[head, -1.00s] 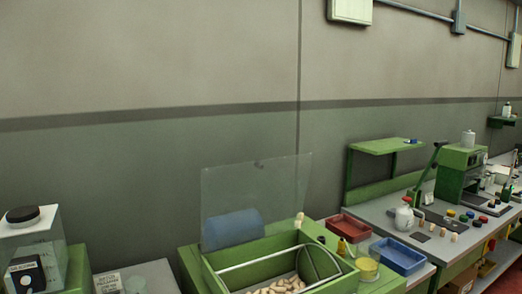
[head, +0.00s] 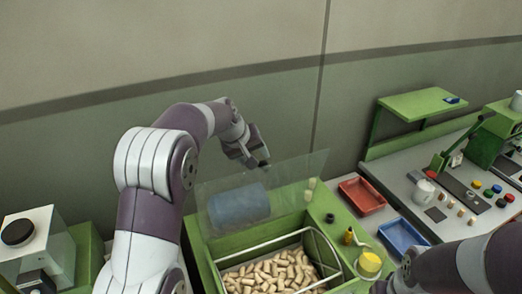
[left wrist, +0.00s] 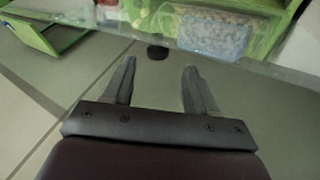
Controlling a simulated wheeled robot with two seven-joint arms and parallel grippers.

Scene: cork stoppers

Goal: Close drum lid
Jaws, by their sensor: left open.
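The drum lid (head: 291,180) is a clear panel standing raised at the back of the green drum housing (head: 196,248). Its edge crosses the top of the left wrist view (left wrist: 110,22). A small dark knob (left wrist: 157,53) shows at this edge. My left gripper (head: 256,163) is at the lid's upper edge, behind the open housing. In the left wrist view its two fingers (left wrist: 158,78) are apart and empty, with the knob just beyond and between the tips. Contact cannot be told. My right gripper is not in view; only my right arm shows at lower right.
Many cork stoppers (head: 268,274) lie in the open housing.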

